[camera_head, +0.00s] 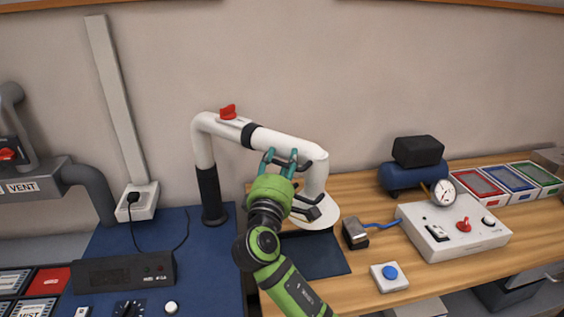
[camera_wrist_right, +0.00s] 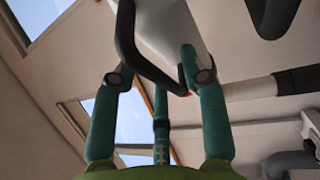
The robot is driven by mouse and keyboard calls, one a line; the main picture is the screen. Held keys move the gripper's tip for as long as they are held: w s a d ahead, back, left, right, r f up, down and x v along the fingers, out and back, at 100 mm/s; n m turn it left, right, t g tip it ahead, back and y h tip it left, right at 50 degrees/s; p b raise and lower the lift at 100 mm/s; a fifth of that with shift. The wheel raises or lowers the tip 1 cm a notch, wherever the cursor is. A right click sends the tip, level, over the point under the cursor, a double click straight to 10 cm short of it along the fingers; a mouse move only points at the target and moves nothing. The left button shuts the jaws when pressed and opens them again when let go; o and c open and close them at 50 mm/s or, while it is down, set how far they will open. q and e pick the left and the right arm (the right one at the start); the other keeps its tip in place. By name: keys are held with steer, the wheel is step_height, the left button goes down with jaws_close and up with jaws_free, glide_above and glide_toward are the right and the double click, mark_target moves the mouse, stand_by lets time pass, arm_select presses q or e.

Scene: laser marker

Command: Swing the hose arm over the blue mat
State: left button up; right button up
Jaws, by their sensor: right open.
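The white hose arm (camera_head: 283,144) rises from a black post (camera_head: 211,194), has a red knob (camera_head: 228,112) and bends down at right into a white hood (camera_head: 318,217). A dark blue mat (camera_head: 324,262) lies on the wooden bench under and in front of the hood. My left gripper is not in view.
A blue worktop (camera_head: 212,263) with a black box (camera_head: 123,271) lies left. Right of the mat are a small grey block (camera_head: 355,234), a blue button box (camera_head: 389,277) and a white gauge panel (camera_head: 454,232). A blue tank (camera_head: 411,177) and coloured trays (camera_head: 508,181) stand behind.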

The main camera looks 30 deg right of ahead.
steer(key=v, duration=1.2)
steer(key=shift+f, duration=0.1)
